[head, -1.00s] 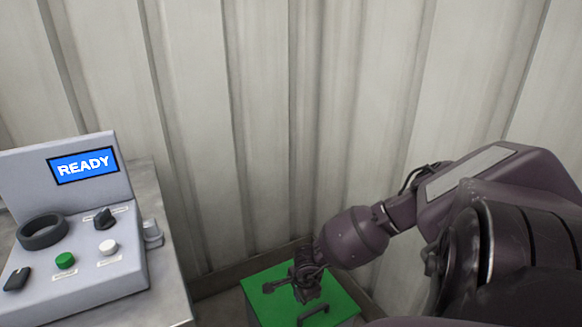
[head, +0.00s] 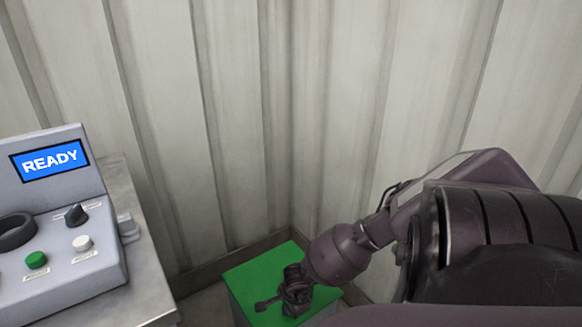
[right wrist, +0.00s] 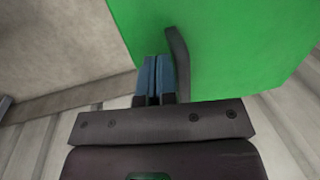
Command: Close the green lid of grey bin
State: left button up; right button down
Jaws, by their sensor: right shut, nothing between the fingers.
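The green lid (head: 255,275) lies flat across the top of the grey bin (head: 238,312) at the lower middle of the head view. My right gripper (head: 288,295) is over the lid's right part. In the right wrist view the shut, empty blue fingers (right wrist: 157,78) are beside the dark handle (right wrist: 179,62) of the green lid (right wrist: 235,45). I cannot tell whether they touch it. My left gripper is not in view.
A grey console (head: 60,270) with a blue READY screen, knobs and buttons stands on a metal table (head: 150,290) at the left. Corrugated walls (head: 230,130) meet in a corner close behind the bin.

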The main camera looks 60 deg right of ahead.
pick_arm(q)
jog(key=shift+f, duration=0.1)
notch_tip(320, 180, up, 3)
jog(key=p, duration=0.4)
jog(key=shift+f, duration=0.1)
pick_arm(e)
notch_tip(320, 180, up, 11)
jog(key=s, duration=0.1)
jog(key=shift+s+a+f, duration=0.15)
jog(key=shift+s+a, duration=0.2)
jog(key=shift+a, duration=0.1)
